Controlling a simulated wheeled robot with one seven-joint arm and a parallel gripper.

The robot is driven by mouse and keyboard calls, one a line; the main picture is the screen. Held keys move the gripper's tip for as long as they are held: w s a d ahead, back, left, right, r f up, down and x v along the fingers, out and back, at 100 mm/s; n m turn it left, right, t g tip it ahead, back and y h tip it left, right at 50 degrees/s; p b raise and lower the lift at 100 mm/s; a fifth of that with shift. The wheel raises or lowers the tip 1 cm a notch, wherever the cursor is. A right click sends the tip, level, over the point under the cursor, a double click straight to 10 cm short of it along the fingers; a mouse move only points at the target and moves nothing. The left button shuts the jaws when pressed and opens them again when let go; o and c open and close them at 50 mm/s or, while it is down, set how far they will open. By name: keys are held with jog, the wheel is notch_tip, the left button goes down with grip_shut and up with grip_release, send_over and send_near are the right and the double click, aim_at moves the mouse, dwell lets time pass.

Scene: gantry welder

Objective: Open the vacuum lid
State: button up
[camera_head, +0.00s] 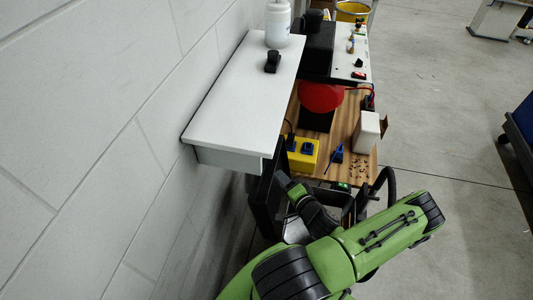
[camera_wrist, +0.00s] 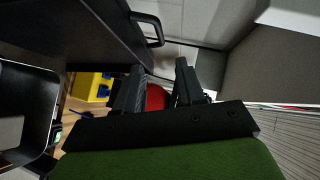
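In the wrist view, my gripper (camera_wrist: 160,66) has its two black fingers apart, with nothing held between them. A red rounded object (camera_wrist: 155,98) shows behind the gap between the fingers. It looks like the red dome (camera_head: 320,97) on a black base in the head view. I cannot tell which thing is the vacuum lid. A dark panel with a black loop handle (camera_wrist: 152,29) is above and left of my fingers in the wrist view, apart from them. In the head view my green arm covers the lower middle, and my fingertips cannot be made out.
A white shelf (camera_head: 235,95) along the wall carries a white bottle (camera_head: 278,24) and a small black item (camera_head: 272,62). A wooden bench (camera_head: 338,113) holds a yellow box (camera_head: 303,156) and a white box (camera_head: 367,133).

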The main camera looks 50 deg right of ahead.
jog(key=b+x, duration=0.1)
jog(key=x, duration=1.4)
jog(key=shift+w, duration=0.25)
grip_shut()
